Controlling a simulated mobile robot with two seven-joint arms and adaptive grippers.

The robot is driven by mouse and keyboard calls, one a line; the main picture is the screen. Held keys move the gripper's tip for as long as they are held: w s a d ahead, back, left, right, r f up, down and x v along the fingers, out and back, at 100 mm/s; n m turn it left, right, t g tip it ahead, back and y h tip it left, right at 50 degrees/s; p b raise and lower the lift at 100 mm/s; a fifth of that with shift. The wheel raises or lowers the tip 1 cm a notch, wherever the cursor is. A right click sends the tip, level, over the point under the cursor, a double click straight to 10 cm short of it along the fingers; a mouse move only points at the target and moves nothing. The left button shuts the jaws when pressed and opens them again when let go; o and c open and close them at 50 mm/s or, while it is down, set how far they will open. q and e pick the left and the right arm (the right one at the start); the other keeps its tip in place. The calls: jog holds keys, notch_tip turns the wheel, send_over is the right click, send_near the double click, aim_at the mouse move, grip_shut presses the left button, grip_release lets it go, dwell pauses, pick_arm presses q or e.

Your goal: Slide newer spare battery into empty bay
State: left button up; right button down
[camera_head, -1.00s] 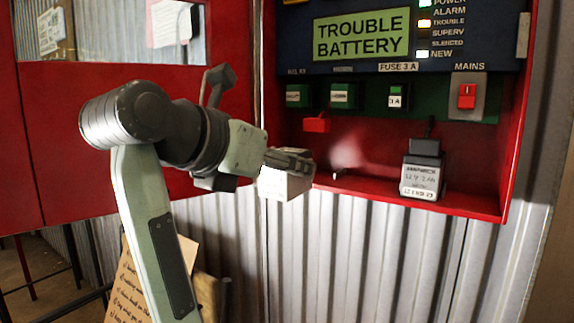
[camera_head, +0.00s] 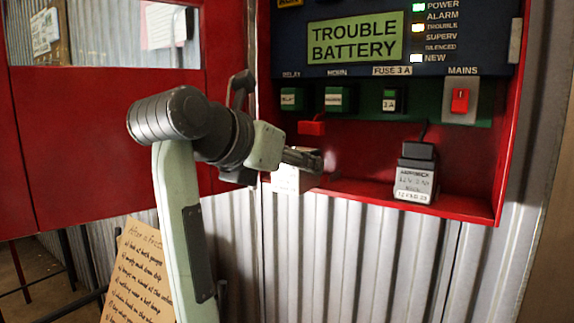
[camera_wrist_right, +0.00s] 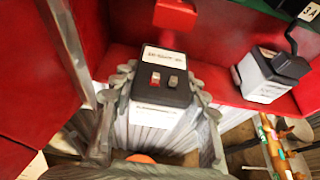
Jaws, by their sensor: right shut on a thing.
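A white battery with a dark top (camera_wrist_right: 160,85) carrying a red and a grey terminal is held upright between the two fingers of my right gripper (camera_wrist_right: 157,98). In the head view this battery (camera_head: 290,180) is at the left front edge of the cabinet's red shelf (camera_head: 352,187), partly hidden by the gripper (camera_head: 305,160). I cannot tell whether it touches the shelf. The shelf's left part, the empty bay, is bare. A second battery (camera_head: 415,180) with a dark cap and cable stands on the right part; it also shows in the right wrist view (camera_wrist_right: 265,75). My left gripper is out of view.
A red connector (camera_head: 311,127) hangs above the bay; it appears above the held battery in the wrist view (camera_wrist_right: 175,14). The panel above shows "TROUBLE BATTERY" (camera_head: 355,38). The open red door (camera_head: 100,130) is at the left. A handwritten cardboard sign (camera_head: 135,270) stands below.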

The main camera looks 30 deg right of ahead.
aim_at(315, 156)
jog(key=shift+w+d+r, duration=0.1)
jog(key=shift+w+d, duration=0.05)
jog(key=shift+d, duration=0.2)
dwell(0.5)
dwell(0.4)
jog(key=shift+w+d+p, duration=0.1)
jog(key=shift+w+d, duration=0.45)
jog(key=shift+d, duration=0.35)
jog(key=shift+w+d+p, duration=0.15)
jog(key=shift+w+d, duration=0.35)
jog(key=shift+d, duration=0.4)
jog(key=shift+w+d+p, duration=0.1)
jog(key=shift+w+d, duration=0.45)
jog(key=shift+d, duration=0.35)
dwell(0.5)
jog(key=c, duration=0.7)
grip_release()
jog(key=shift+c, duration=0.2)
